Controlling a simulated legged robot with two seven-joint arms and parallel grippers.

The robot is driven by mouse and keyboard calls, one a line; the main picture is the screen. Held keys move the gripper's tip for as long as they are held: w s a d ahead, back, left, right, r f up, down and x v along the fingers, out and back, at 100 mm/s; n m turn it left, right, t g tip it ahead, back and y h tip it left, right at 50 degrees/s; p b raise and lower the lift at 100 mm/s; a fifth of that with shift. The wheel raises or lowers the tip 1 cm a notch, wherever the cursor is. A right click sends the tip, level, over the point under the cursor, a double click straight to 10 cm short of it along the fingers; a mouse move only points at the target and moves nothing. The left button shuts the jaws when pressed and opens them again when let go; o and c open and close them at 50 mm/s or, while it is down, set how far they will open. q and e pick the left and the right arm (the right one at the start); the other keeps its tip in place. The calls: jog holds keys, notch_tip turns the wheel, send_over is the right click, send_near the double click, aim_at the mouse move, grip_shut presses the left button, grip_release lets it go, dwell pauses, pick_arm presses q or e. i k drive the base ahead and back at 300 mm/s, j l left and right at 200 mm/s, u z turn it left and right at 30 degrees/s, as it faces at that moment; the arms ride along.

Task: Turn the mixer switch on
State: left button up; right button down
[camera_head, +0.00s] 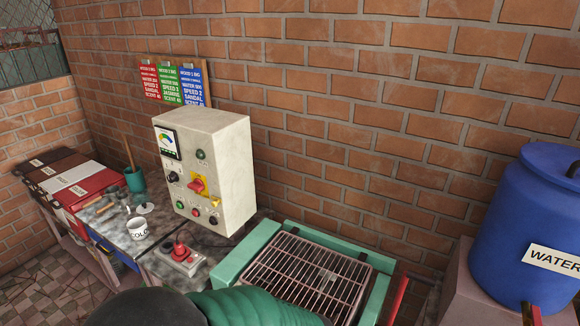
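A cream control cabinet (230,165) stands on the bench against the brick wall. Its front has a meter (167,142), a red rotary switch (197,186) on a yellow plate, black knobs and several small buttons or lamps. A small grey box (181,262) with a red knob or lever (180,250) sits on the bench in front of it. I cannot tell which of these is the mixer switch, or its on/off position. A teal-framed machine (262,238) with a metal grate (308,275) stands right of the cabinet. Neither gripper is in view.
A white cup (137,228), a teal pot (135,180) and small tools stand on the bench, left of the cabinet. Labelled bins (75,178) are at the far left. A blue water barrel (530,215) is at the right. A green and black rounded shape (255,308) fills the bottom edge.

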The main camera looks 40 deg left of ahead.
aim_at(198, 186)
jog(key=u, duration=2.05)
